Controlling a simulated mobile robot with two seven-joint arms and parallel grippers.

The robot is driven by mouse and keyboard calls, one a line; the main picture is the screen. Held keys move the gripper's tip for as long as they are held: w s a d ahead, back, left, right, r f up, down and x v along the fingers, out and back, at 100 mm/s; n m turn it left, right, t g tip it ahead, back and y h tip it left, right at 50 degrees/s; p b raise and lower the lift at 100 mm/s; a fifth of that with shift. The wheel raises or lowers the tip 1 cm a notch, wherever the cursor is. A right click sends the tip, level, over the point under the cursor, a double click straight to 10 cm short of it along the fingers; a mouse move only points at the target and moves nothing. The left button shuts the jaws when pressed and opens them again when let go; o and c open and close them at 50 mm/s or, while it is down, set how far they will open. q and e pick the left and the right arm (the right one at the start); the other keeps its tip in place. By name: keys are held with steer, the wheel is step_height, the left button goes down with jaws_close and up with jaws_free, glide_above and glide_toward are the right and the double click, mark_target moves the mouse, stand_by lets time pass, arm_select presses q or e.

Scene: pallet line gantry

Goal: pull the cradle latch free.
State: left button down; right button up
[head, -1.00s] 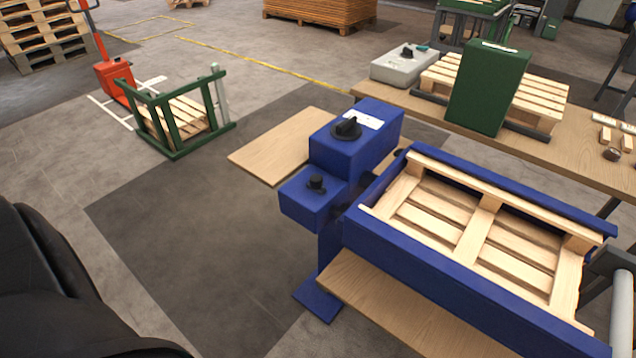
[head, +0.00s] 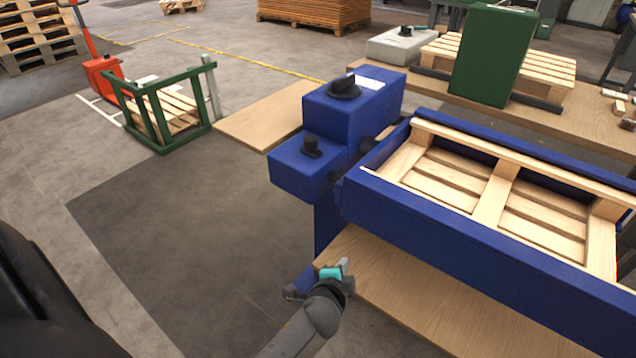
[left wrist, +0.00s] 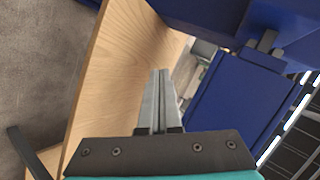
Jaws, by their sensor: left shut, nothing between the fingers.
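The blue cradle (head: 440,225) stands at the right with a light wooden pallet (head: 495,195) lying in it. At its left end are a larger blue box with a black rotary knob (head: 344,88) and a smaller blue box with a black knob (head: 311,147). I cannot tell which part is the latch. My left gripper (head: 345,265) is in front of the cradle's left end, below the smaller box and apart from both. In the left wrist view its fingers (left wrist: 160,72) are together and empty, with blue surfaces beyond. My right gripper is out of view.
A wooden board (head: 385,300) juts out under the cradle, close to my left gripper. Another board (head: 262,118) lies behind the blue boxes. A green frame (head: 165,108) stands at the left. A bench (head: 590,125) is behind the cradle. The dark floor at centre left is clear.

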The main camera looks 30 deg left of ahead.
arm_select(q)
steer(key=w+a+r+m+t+y+b, duration=0.1)
steer(key=w+a+r+t+y+b, duration=0.2)
steer(key=r, duration=0.5)
steer(key=t+y+b, duration=0.2)
steer(key=y+b, duration=0.1)
steer(key=b, duration=0.1)
glide_toward(317, 164)
steer(key=s+d+r, duration=0.1)
steer(key=d+r, duration=0.3)
steer(key=shift+s, duration=0.1)
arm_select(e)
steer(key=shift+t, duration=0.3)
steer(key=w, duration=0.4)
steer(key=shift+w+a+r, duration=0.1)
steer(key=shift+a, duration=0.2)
